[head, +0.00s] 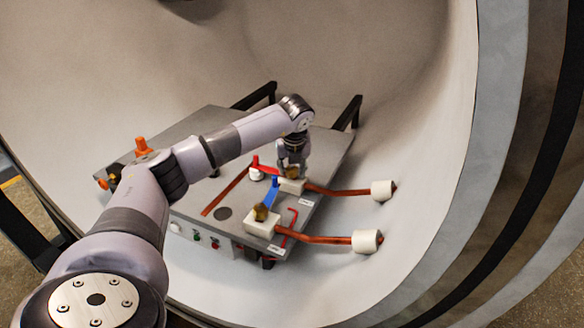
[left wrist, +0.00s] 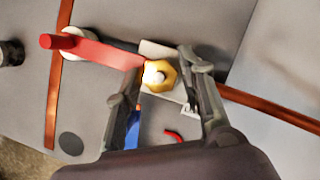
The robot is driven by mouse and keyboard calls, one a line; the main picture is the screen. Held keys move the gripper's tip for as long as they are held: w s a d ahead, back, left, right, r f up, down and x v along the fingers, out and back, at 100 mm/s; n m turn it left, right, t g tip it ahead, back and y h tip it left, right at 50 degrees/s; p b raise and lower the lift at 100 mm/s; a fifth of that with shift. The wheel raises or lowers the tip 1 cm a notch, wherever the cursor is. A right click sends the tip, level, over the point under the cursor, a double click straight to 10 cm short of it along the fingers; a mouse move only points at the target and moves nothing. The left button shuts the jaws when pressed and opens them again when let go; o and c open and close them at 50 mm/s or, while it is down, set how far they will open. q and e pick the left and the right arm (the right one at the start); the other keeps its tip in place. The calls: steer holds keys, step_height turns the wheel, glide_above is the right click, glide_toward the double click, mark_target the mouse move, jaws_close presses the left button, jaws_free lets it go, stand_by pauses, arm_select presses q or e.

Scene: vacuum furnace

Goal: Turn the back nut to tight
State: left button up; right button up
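The back nut (head: 292,172) is a brass-coloured hex nut on a white block (head: 289,187) near the plate's right edge. It also shows in the left wrist view (left wrist: 158,76) with a pale stud end in its middle. My left gripper (head: 292,163) points down right above it. In the left wrist view the fingers of my left gripper (left wrist: 157,82) are spread on either side of the nut, with a gap visible. Whether the tips reach down to the nut's height is hard to tell. The front nut (head: 260,212) sits on another white block (head: 262,226). My right gripper is not in view.
A red lever (head: 264,168) and a blue lever (head: 271,192) lie close to the back nut. Copper rods (head: 338,191) run right from the blocks to white cylinders (head: 382,190). A red hex key (head: 293,218) lies on the plate. The curved chamber wall (head: 420,110) encloses everything.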

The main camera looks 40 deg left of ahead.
arm_select(q)
jaws_close()
